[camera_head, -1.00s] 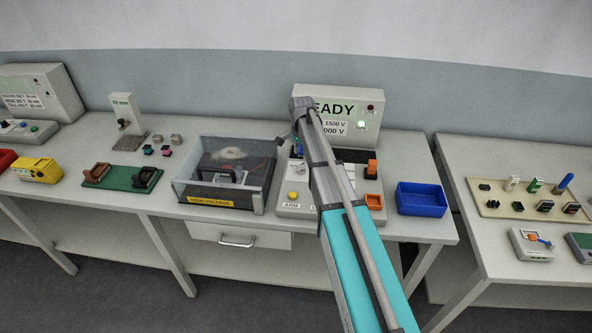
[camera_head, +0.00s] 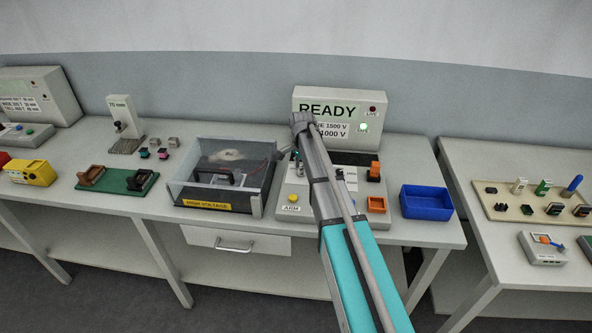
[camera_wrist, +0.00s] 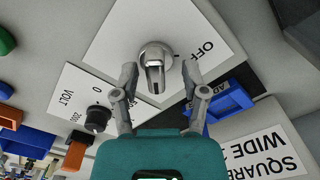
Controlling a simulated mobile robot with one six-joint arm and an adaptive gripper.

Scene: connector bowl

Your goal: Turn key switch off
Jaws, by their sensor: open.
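The key switch (camera_wrist: 155,58) is a round silver barrel with a key in it, on a white plate (camera_wrist: 113,42) marked OFF in the wrist view. The key's flat bow (camera_wrist: 155,78) points toward my gripper. My gripper (camera_wrist: 160,76) is open, with one finger on each side of the key and a visible gap to each. I cannot tell whether the fingertips are level with the key in depth. In the head view my arm hides the key switch and the gripper's fingertips.
A black VOLT knob (camera_wrist: 97,118) and a blue square part (camera_wrist: 228,101) lie close to the fingers. In the head view, a READY display (camera_head: 340,110) with a lit green lamp stands behind. A clear-walled high-voltage box (camera_head: 222,178) is left, a blue bin (camera_head: 426,201) right.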

